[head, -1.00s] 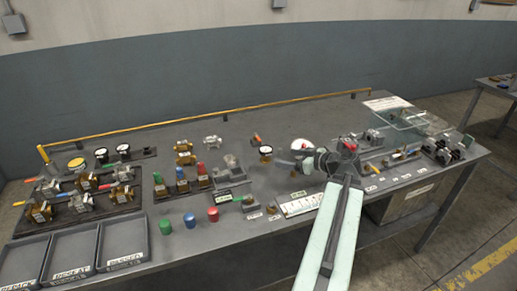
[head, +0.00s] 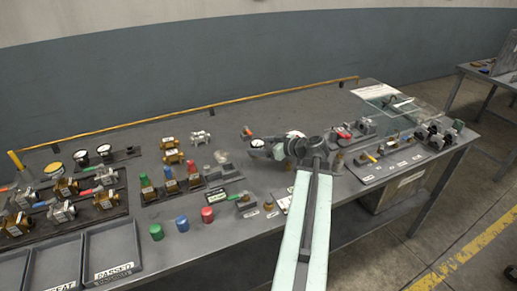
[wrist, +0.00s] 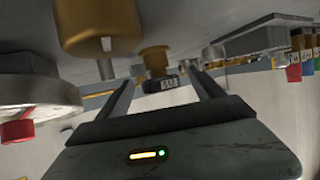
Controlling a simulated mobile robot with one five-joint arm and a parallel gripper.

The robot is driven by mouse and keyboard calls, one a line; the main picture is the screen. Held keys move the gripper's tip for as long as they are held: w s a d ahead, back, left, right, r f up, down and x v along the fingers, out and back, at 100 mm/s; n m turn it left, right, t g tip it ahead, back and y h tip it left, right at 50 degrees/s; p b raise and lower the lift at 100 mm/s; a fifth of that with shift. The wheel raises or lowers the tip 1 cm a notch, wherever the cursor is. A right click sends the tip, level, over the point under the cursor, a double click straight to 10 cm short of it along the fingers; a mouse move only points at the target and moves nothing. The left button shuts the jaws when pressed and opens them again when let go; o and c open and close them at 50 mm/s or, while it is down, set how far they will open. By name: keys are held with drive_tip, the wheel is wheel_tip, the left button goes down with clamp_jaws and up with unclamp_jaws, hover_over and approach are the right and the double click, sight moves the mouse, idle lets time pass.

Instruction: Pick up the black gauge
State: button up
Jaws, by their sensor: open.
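A round gauge with a pale face and dark rim (head: 257,142) stands near the middle of the table in the head view, at the tip of my gripper (head: 268,150). In the wrist view, a small black piece with a pale marking (wrist: 161,83) sits against a brass fitting (wrist: 153,58). It appears between my open fingers (wrist: 163,88), farther out; it looks like the black gauge, but its face cannot be made out. I cannot tell whether the fingers touch it. Two more dark-rimmed gauges (head: 104,151) stand at the left back.
A large brass part (wrist: 98,25) and a white disc (wrist: 35,90) are close by in the wrist view. Red, blue and green caps (head: 182,223) stand in front. Brass valves (head: 172,157) are behind. A glass cover (head: 398,112) stands to the right. The back of the table is mostly clear.

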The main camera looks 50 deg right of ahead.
drive_tip(key=shift+x, duration=1.2)
drive_tip(key=c, duration=1.6)
drive_tip(key=shift+r, duration=0.1)
